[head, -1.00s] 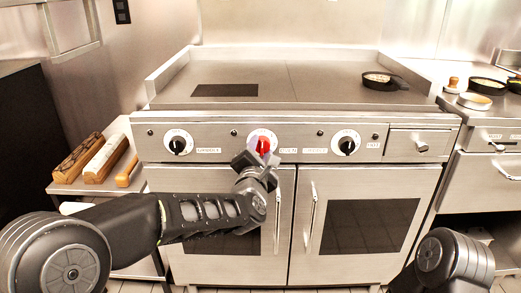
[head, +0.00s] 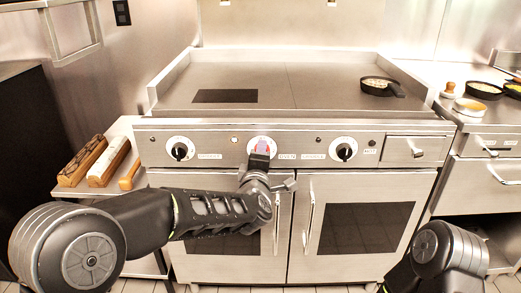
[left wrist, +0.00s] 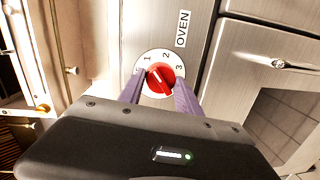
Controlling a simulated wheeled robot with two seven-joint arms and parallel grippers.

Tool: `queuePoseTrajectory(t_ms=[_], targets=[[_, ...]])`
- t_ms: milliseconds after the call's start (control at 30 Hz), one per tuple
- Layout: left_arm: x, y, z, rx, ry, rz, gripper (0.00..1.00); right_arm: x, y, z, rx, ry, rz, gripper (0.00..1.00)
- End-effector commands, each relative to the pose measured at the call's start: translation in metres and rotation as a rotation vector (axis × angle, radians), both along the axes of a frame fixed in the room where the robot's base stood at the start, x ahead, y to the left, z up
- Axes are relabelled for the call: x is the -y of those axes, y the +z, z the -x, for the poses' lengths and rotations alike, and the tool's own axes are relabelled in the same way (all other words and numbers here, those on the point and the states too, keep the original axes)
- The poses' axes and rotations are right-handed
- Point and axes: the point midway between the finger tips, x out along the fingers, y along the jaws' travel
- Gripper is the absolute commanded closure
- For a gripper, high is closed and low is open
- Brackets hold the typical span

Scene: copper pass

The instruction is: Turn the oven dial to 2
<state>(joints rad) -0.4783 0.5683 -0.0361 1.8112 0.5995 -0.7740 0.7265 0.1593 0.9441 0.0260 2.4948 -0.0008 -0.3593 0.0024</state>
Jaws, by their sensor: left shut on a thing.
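The red oven dial (left wrist: 160,78) sits on a white round plate marked 1, 2 and 3, beside an OVEN label (left wrist: 183,29) in the left wrist view. Its white pointer line slants to the upper left, toward the 1 side, off the 2. My left gripper (left wrist: 158,92) has its purple fingers on either side of the dial, shut on it. In the head view the dial (head: 262,145) is the middle one on the stove front, partly hidden by my left gripper (head: 261,153). My right gripper is out of view.
White-plated dials with black knobs sit left (head: 180,149) and right (head: 344,150) of the oven dial. A small light (head: 234,139) left of it looks orange. Oven doors with upright handles (head: 309,217) are below. A small pan (head: 381,86) is on the griddle top.

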Motion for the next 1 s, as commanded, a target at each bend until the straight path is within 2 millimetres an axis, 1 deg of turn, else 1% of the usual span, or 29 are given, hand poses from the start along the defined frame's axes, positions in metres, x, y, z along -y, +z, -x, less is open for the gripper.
queuePoseTrajectory(t_ms=[33,600,800,1000], targets=[[0.002,0.003,0.001,-0.004,-0.002,-0.045,1.0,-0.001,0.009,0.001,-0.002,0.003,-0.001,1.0],[0.003,0.003,0.001,-0.003,-0.003,-0.58,1.0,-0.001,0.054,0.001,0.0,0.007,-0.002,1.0],[0.003,0.002,0.0,-0.002,-0.002,-0.724,1.0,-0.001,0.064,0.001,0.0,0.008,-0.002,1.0],[0.004,0.0,0.0,-0.002,-0.003,-0.811,1.0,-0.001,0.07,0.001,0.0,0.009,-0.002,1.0]])
